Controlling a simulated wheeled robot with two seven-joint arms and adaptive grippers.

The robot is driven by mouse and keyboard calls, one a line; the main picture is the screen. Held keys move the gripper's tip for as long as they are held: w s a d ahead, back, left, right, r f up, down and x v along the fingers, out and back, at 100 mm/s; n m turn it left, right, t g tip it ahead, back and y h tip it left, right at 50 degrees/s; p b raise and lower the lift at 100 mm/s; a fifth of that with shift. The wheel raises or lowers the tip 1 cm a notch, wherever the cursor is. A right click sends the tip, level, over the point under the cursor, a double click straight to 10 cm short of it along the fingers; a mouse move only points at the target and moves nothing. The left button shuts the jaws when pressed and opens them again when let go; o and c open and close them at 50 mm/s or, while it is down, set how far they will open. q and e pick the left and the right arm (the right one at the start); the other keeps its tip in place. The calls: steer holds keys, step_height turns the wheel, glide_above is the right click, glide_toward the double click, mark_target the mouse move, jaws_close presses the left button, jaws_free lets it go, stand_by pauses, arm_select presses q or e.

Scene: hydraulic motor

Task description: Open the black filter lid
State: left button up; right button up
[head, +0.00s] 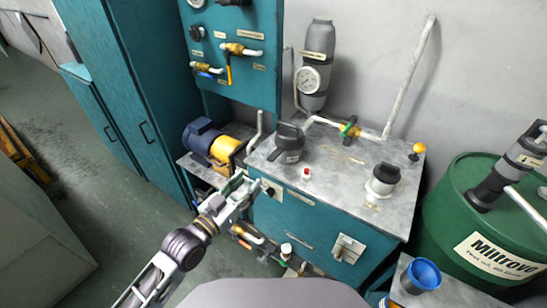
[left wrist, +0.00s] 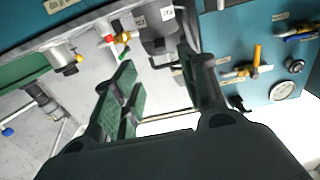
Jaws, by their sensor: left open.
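A round black lid (head: 385,172) sits on a short pale housing on the right of the metal bench top. A dark grey, lid-like unit with a bent handle (head: 289,140) stands at the bench's left; I cannot tell for certain which one is the filter. My left gripper (head: 241,188) is open and empty at the bench's front left edge, in front of the dark grey unit and apart from it. In the left wrist view its green-padded fingers (left wrist: 160,92) are spread, with the dark unit (left wrist: 160,42) beyond them. My right gripper is not in view.
A red button (head: 306,174) and a yellow ball knob (head: 417,148) stand on the bench. A teal valve panel (head: 262,75) rises behind at left. A green barrel (head: 455,205) with a pump stands right. A blue cup (head: 422,274) is at lower right.

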mark_target(272, 156)
arm_select(q)
steer(key=shift+w+d, duration=0.15)
steer(key=shift+x, duration=6.75)
steer(key=shift+c, duration=0.4)
jaws_close()
